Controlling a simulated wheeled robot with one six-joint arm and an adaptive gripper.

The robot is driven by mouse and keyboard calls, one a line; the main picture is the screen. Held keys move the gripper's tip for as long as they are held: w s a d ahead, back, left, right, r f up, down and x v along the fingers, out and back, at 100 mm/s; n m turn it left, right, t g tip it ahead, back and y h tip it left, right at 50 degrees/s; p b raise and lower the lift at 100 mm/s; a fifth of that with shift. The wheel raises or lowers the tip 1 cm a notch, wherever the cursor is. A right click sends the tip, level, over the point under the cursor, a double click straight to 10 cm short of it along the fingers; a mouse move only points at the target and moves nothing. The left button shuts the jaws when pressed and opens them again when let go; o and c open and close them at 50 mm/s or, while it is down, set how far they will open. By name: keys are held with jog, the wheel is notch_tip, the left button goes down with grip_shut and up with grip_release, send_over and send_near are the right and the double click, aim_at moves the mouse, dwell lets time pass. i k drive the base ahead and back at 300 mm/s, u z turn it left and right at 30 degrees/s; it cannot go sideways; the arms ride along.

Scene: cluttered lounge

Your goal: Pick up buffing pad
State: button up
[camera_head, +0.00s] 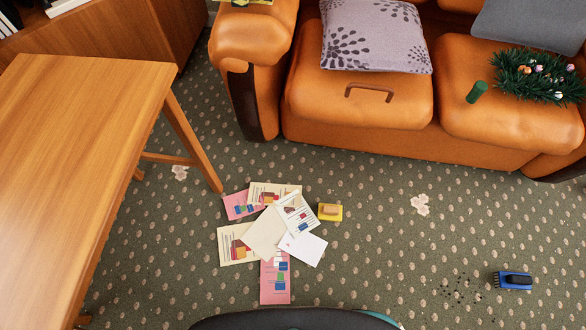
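No thing here is plainly a buffing pad. A small yellow block with a tan top (330,212) lies on the carpet at the right edge of some scattered papers; it could be the pad. A blue block with a black top (513,281) lies on the carpet at the lower right, beside dark crumbs, and looks more like a brush. I cannot tell for sure which is the pad. My gripper is not in view.
A wooden table (75,120) fills the left side. An orange sofa (480,130) spans the back, with a patterned cushion (375,35), a green cylinder (477,92) and a garland (540,75). Papers (265,235) lie mid-floor. Carpet (400,255) right of them is mostly clear.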

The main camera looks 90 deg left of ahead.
aim_at(327, 211)
jog(key=u, duration=3)
jog(key=i, duration=0.15)
jog(key=z, duration=0.35)
jog(key=k, duration=0.3)
jog(key=u, duration=1.05)
